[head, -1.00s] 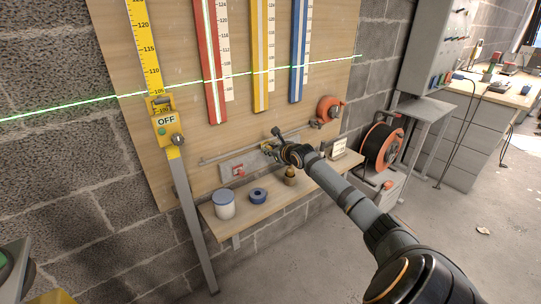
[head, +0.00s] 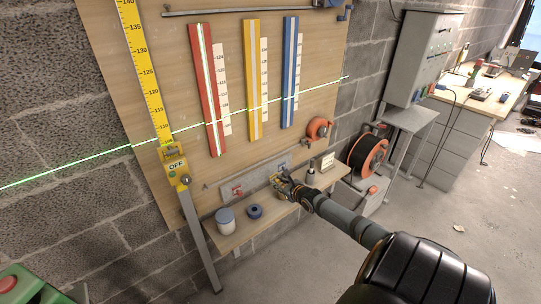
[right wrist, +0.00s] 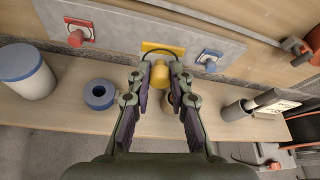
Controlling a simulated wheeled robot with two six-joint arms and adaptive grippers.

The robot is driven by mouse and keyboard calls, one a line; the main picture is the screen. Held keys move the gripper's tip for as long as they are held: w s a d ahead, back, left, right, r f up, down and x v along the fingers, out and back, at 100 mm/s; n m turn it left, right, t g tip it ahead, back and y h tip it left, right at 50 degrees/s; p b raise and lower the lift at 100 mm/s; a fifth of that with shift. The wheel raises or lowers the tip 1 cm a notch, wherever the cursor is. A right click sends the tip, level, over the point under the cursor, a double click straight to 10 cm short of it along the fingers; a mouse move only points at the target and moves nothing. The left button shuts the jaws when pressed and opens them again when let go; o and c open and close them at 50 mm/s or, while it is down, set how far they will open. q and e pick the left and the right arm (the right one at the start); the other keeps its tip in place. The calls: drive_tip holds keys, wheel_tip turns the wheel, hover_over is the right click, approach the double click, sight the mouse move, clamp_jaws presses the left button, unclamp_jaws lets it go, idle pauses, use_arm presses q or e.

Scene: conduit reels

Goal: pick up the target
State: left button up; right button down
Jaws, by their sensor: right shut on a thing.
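My right gripper (head: 281,177) is at the wall strip above the shelf. In the right wrist view its fingers (right wrist: 160,80) are shut on a yellow cylinder (right wrist: 159,74), which sits in front of a yellow plate (right wrist: 163,48) with a dark loop around it. I cannot tell whether the cylinder still touches the plate. A red knob (right wrist: 76,38) on a red-edged plate is to the left, and a blue knob (right wrist: 209,62) on a blue plate is to the right. A brass piece (right wrist: 167,102) shows partly behind the fingers. My left gripper is not in view.
The shelf (head: 239,238) carries a white jar with blue lid (head: 225,218), a blue ring (head: 254,211) and a small card (head: 327,162). An orange cable reel (head: 366,157) stands to the right.

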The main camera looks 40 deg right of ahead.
use_arm(q)
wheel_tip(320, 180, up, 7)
drive_tip(key=p, duration=0.5)
use_arm(e)
drive_tip(key=s+a, duration=0.1)
drive_tip(key=s, duration=0.8)
drive_tip(key=shift+s, duration=0.3)
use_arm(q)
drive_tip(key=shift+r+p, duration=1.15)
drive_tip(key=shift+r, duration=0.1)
use_arm(e)
drive_tip(key=s, duration=0.7)
drive_tip(key=shift+a, duration=0.45)
